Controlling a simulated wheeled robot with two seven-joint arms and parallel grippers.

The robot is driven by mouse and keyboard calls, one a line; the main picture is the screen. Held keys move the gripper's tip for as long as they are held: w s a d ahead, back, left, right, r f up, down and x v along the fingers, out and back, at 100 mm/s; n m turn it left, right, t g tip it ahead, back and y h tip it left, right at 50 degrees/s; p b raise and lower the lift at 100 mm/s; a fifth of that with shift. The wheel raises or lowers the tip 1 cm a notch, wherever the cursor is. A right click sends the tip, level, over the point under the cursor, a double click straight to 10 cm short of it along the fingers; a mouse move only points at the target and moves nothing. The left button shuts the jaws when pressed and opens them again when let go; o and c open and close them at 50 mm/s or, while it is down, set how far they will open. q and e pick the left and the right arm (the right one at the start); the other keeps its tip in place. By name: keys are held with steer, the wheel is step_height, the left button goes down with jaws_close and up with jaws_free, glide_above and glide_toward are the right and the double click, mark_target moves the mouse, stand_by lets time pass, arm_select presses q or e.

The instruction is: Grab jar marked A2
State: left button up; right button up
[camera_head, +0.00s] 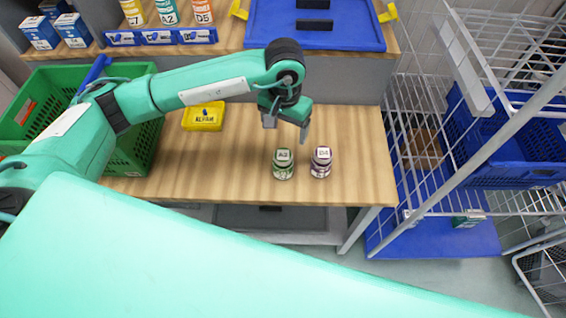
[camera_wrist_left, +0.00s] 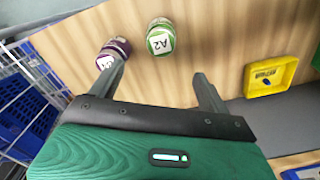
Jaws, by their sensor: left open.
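The jar marked A2 (camera_head: 283,164) has a green label and a white lid top, and stands upright on the wooden table (camera_head: 225,170). A second jar with a purple label (camera_head: 321,162) stands just to its right; its mark looks like D4. My left gripper (camera_head: 287,129) is open and empty, above the table on the far side of the two jars. In the left wrist view, the A2 jar (camera_wrist_left: 160,38) lies beyond the gap between the open fingers (camera_wrist_left: 158,78). The purple jar (camera_wrist_left: 114,50) is beyond the left finger's tip there. My right gripper is not in view.
A yellow tray (camera_head: 203,116) sits on the table left of the gripper. A green crate (camera_head: 140,150) is at the left, a white wire rack (camera_head: 440,150) with blue crates at the right. A shelf (camera_head: 225,40) with bottles and a blue tray (camera_head: 315,38) is behind.

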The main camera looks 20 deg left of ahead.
mark_target(283, 155)
arm_select(q)
step_height(283, 155, down, 7)
steer(key=shift+f+p, duration=0.1)
steer(key=shift+p, duration=0.7)
steer(key=shift+f, duration=0.3)
steer(key=shift+s+f+p, duration=0.15)
steer(key=shift+f+p, duration=0.2)
steer(key=shift+f, duration=0.1)
steer(key=f+p, duration=0.1)
steer(key=f, duration=0.3)
steer(key=shift+s+a+p, duration=0.1)
steer(key=shift+s+p, duration=0.1)
steer(key=shift+p, duration=0.15)
steer(key=shift+f, duration=0.2)
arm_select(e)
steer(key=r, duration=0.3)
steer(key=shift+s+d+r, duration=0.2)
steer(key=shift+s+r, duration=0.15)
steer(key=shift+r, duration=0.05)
arm_select(q)
steer(key=c, duration=1.3)
steer(key=shift+w, duration=0.1)
steer(key=shift+r, duration=0.15)
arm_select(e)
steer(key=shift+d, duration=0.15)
